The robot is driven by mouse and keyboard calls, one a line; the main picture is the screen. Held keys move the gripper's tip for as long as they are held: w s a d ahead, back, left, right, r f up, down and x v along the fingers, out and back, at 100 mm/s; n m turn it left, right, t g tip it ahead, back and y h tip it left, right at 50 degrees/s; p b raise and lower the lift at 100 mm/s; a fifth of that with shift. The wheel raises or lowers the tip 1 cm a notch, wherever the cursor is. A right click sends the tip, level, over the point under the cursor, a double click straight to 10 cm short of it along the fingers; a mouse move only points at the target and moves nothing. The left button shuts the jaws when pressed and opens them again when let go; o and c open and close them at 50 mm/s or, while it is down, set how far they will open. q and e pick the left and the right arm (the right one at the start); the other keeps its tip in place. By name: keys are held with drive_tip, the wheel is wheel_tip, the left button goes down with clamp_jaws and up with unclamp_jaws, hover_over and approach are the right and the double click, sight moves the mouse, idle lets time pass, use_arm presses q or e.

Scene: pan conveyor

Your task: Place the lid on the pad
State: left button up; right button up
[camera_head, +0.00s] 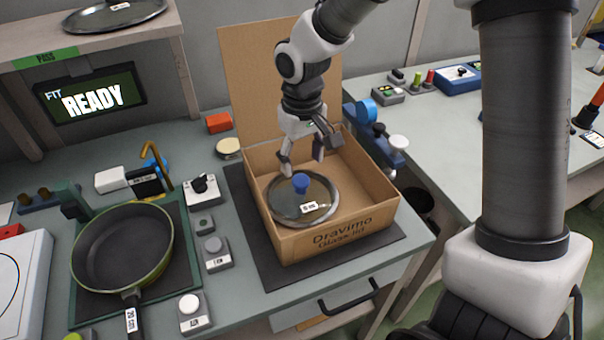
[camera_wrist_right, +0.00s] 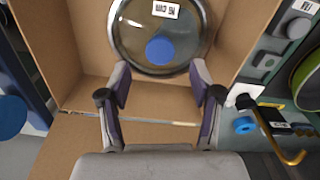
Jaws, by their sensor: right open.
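A round glass lid (camera_head: 318,206) with a metal rim, a blue knob (camera_head: 301,182) and a white label lies inside an open cardboard box (camera_head: 372,214). In the right wrist view the lid (camera_wrist_right: 135,45) is just beyond my fingertips. My right gripper (camera_head: 302,166) is over the box, fingers pointing down, open and empty, just behind the knob. A dark pad (camera_head: 180,232) with a green border lies at left, under a frying pan (camera_head: 122,248). A dark mat (camera_head: 268,268) lies under the box. I cannot tell which is the task's pad. My left gripper is not in view.
The box's walls and raised back flap (camera_head: 275,75) surround the lid. Several grey button boxes stand between pan and box. Another lid (camera_head: 115,14) lies on the shelf at upper left. A screen (camera_head: 95,98) reads "FIT READY".

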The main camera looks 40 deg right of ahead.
sight(302, 181)
wheel_tip(302, 181, up, 5)
drive_tip(key=shift+r, duration=0.2)
